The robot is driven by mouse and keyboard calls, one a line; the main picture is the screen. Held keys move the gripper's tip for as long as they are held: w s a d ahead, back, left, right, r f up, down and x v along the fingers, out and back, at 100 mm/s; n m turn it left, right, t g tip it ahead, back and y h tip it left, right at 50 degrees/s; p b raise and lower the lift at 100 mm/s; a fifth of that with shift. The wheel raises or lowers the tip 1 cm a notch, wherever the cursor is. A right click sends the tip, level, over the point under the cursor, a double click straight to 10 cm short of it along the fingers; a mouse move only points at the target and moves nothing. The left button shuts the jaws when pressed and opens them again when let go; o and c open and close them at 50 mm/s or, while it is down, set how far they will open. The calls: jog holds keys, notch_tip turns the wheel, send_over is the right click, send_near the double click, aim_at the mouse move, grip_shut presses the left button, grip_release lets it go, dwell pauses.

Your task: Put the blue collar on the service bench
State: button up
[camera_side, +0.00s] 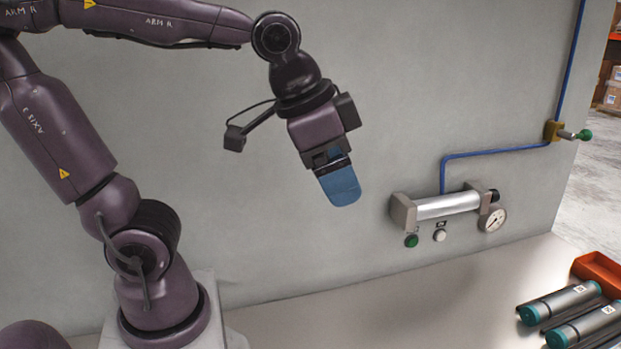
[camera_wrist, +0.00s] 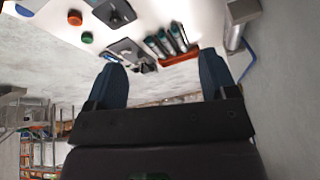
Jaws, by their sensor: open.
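My gripper (camera_side: 341,188) hangs in the air in front of the grey wall, tilted down to the right, well above the pale bench top (camera_side: 400,312). In the wrist view, its two blue fingers stand wide apart, so my gripper (camera_wrist: 161,62) is open, with nothing held between them. I cannot make out a blue collar in either view. The pale bench top also shows in the wrist view (camera_wrist: 190,15); I cannot tell whether it is the service bench.
Several grey cylinders with teal ends (camera_side: 557,304) lie at the lower right by an orange tray (camera_side: 598,268). The wrist view shows a red button (camera_wrist: 75,17) and a green button (camera_wrist: 87,37). The bench's middle is clear.

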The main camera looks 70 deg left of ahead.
jog(key=s+a+n, duration=0.1)
jog(key=s+a+f+n, duration=0.1)
jog(key=s, duration=0.1)
jog(key=s+a, duration=0.1)
jog(key=shift+s+a+f+n+t, duration=0.15)
jog(key=shift+s+f+n+t, duration=0.15)
jog(key=shift+f+n+t, duration=0.1)
